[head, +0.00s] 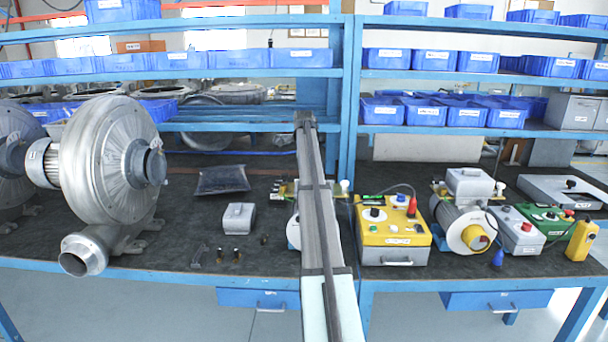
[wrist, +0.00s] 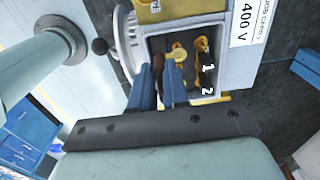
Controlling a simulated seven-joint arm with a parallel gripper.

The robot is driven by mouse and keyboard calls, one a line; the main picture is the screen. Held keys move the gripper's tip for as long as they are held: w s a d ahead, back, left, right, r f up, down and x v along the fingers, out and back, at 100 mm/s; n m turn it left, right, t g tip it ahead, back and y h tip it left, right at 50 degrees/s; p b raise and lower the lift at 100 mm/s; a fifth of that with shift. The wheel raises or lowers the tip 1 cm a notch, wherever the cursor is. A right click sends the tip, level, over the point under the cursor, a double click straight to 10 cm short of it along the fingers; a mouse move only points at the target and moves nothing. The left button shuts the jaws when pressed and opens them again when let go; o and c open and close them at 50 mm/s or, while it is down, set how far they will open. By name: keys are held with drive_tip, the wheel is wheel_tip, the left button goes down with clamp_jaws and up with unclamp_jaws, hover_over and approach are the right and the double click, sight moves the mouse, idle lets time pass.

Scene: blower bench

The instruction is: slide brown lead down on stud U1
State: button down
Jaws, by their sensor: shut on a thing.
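In the wrist view my gripper (wrist: 160,88) has its two blue fingers shut on a brown lead (wrist: 158,63), at the left part of an open terminal box (wrist: 222,75). Right of the lead a yellow, brass-like round piece (wrist: 179,53) sits inside the box; more yellow parts (wrist: 202,48) lie further right, by the marks 1 and 2. No U1 mark is readable, and I cannot tell whether the lead's end is around a stud or beside it. In the head view my arm hides the gripper and most of the motor (head: 293,232).
The box carries a 400 V label (wrist: 247,20). On the bench, a large grey blower (head: 100,165) stands left and a yellow-topped control box (head: 392,222) right. A small grey box (head: 238,218) and small loose parts lie left of my arm.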

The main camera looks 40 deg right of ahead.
drive_tip(key=shift+f, duration=1.35)
idle(1.1)
drive_tip(key=c, duration=1.1)
unclamp_jaws()
drive_tip(key=shift+o, duration=0.2)
wheel_tip(320, 180, up, 14)
drive_tip(key=shift+f, duration=0.1)
